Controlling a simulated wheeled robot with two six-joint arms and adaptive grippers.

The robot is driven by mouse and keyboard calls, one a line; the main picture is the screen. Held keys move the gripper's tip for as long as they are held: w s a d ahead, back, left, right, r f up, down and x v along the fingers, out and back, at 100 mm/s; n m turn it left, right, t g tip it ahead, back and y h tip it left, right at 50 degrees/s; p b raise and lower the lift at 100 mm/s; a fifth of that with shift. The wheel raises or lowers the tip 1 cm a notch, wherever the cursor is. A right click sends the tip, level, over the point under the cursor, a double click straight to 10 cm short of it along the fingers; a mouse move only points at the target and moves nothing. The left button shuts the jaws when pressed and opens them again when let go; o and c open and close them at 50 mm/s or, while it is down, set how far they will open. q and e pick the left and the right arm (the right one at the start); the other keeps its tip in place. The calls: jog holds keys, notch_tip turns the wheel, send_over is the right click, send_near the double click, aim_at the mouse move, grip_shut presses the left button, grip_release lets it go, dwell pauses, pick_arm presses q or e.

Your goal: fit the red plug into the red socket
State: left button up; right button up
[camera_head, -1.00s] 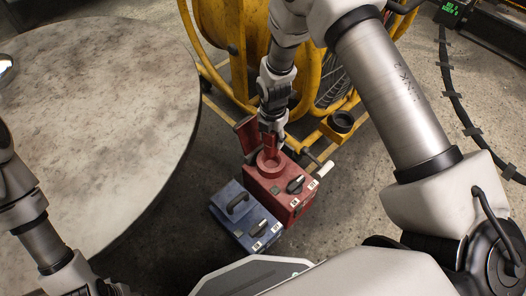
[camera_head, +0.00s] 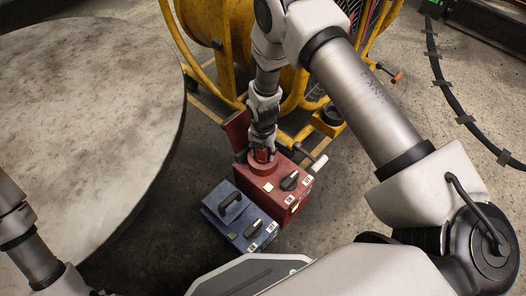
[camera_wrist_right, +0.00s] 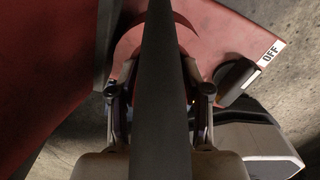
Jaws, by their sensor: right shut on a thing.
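The red socket (camera_head: 290,196) is a red box with a round collar on top, a black switch and a raised red lid (camera_head: 236,131) at its back left. My right gripper (camera_head: 262,154) is shut on the red plug, right at the collar. The fingers hide most of the plug, and I cannot tell how deep it sits. In the right wrist view the fingers (camera_wrist_right: 160,100) flank a dark bar that covers the middle, with part of the red collar (camera_wrist_right: 186,32) behind it. My left arm shows at the left edge; its gripper is out of view.
A blue box (camera_head: 228,226) with a handle and switch stands against the red one. A yellow cable reel frame (camera_head: 202,75) is behind. A round table (camera_head: 75,130) fills the left.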

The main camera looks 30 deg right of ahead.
jog(key=o, duration=1.2)
jog(key=shift+f, duration=0.15)
jog(key=shift+o, duration=0.7)
jog(key=shift+f, duration=0.1)
notch_tip(320, 180, up, 12)
jog(key=p, duration=0.5)
jog(key=shift+f+p, duration=0.1)
jog(key=shift+p, duration=0.25)
jog(key=shift+r, duration=0.5)
jog(key=shift+f, duration=0.1)
